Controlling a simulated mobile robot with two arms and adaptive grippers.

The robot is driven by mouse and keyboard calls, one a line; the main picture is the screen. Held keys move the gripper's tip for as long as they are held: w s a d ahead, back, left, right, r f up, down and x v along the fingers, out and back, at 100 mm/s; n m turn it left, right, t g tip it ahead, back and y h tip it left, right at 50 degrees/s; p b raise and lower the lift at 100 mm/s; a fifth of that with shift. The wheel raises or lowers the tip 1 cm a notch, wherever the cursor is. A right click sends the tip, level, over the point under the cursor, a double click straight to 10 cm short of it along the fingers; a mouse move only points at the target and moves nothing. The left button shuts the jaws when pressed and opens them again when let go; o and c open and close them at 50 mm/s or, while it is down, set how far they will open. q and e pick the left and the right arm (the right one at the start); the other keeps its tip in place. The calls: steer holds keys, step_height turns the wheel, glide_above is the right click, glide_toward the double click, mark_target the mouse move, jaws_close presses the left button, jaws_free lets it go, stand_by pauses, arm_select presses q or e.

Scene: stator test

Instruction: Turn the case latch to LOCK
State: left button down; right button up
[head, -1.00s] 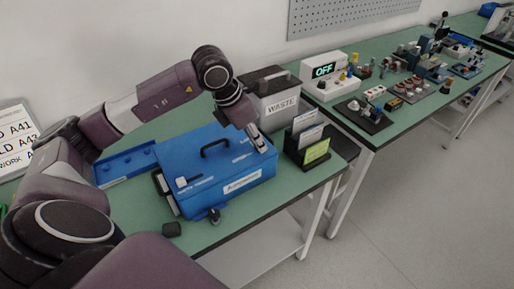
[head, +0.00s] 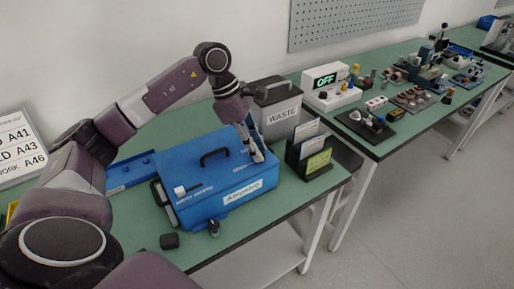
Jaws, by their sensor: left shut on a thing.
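The blue case (head: 228,203) stands shut on the green bench, with a black handle (head: 214,155) on its lid and a white label on its front. My left gripper (head: 257,158) is at the right end of the lid, its fingers pointing down and shut on the case latch. The latch is mostly hidden between the fingers, so I cannot tell its exact angle. Small white lettering lies on the lid beside the fingers, too small to read. A white latch-like piece (head: 180,191) sits at the lid's left end. My right gripper is out of view.
A grey WASTE bin (head: 273,108) and a black card holder (head: 310,167) stand close right of the case. A blue tray (head: 128,172) lies behind it on the left.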

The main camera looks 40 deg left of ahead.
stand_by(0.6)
arm_select(q)
steer(key=c, duration=1.7)
jaws_free()
steer(key=shift+a+r, duration=0.1)
steer(key=shift+r, duration=0.05)
steer(key=v, duration=1.1)
steer(key=shift+a+r, duration=0.2)
steer(key=shift+r, duration=0.1)
steer(key=shift+f, duration=0.1)
